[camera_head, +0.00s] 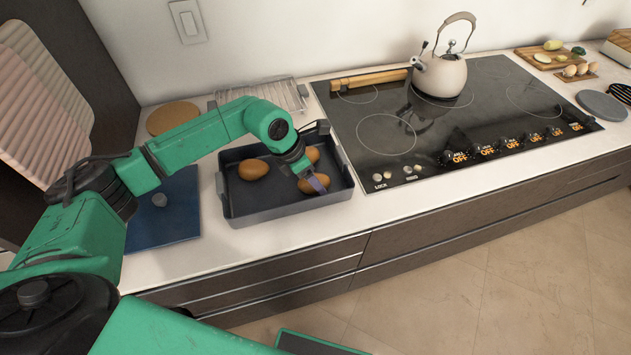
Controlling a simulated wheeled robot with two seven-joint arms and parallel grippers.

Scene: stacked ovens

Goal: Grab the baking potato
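Three brown baking potatoes lie in a dark grey rectangular baking tray (262,215) on the white counter. The left potato (253,169) lies clear of my arm. The back right potato (313,154) is partly hidden behind my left wrist. The front right potato (308,187) is partly covered by the fingers of my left gripper (316,182). That gripper points down into the tray at this potato. I cannot tell whether its fingers are closed on it. The potato appears to rest on the tray floor. My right gripper is not in view.
A black cooktop (400,150) with a cream kettle (442,76) lies right of the tray. A wire rack (285,92) and round board (172,117) are behind. A blue mat (160,225) lies left. The counter's front edge is close to the tray.

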